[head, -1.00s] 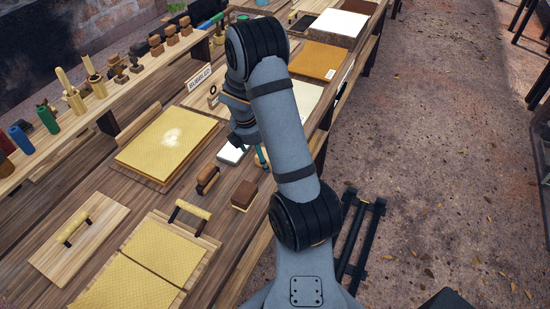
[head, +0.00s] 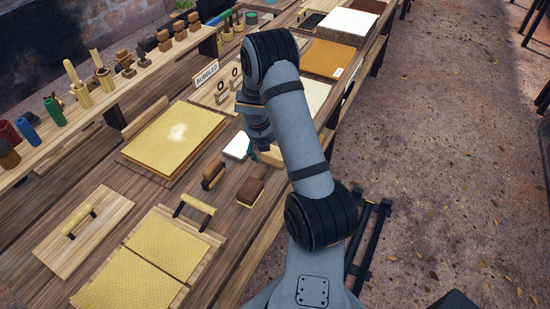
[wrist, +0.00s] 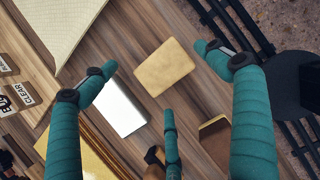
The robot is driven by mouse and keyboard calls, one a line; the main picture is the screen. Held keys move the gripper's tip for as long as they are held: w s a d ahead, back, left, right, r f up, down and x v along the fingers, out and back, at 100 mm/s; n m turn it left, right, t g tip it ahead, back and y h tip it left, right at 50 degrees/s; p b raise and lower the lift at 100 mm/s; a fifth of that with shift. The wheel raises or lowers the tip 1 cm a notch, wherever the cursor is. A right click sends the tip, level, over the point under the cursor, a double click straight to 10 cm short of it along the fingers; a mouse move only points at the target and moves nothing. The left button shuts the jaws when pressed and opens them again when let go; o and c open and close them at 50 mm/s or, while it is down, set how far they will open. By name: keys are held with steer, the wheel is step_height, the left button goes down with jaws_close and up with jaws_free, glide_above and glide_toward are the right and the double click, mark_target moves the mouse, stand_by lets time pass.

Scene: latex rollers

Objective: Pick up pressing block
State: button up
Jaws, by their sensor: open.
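A plain tan block (wrist: 167,67) lies on the wooden table between the fingertips in the wrist view. It also shows beside the gripper in the head view (head: 272,156), partly hidden by my arm. A block with a dark brown top (head: 249,191) stands nearer, and it shows at lower right in the wrist view (wrist: 216,142). I cannot tell for certain which one is the pressing block. My gripper (wrist: 157,70) has teal fingers spread open and empty above the tan block. In the head view the gripper is mostly hidden behind my arm.
A white block (wrist: 118,107) lies just beside the tan block. A brown-handled tool (head: 213,175) and a roller frame (head: 195,206) stand nearby. Yellow textured sheets (head: 175,138) lie on boards at left. A raised shelf (head: 110,88) holds several tools. Bare table separates the small items.

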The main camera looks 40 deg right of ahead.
steer(key=x, duration=0.2)
steer(key=s+x, duration=0.1)
steer(key=shift+w+f, duration=0.1)
steer(key=shift+f, duration=0.35)
steer(key=shift+w+f, duration=0.15)
steer(key=shift+f, duration=0.05)
steer(key=shift+c, duration=1.1)
steer(key=c, duration=1.3)
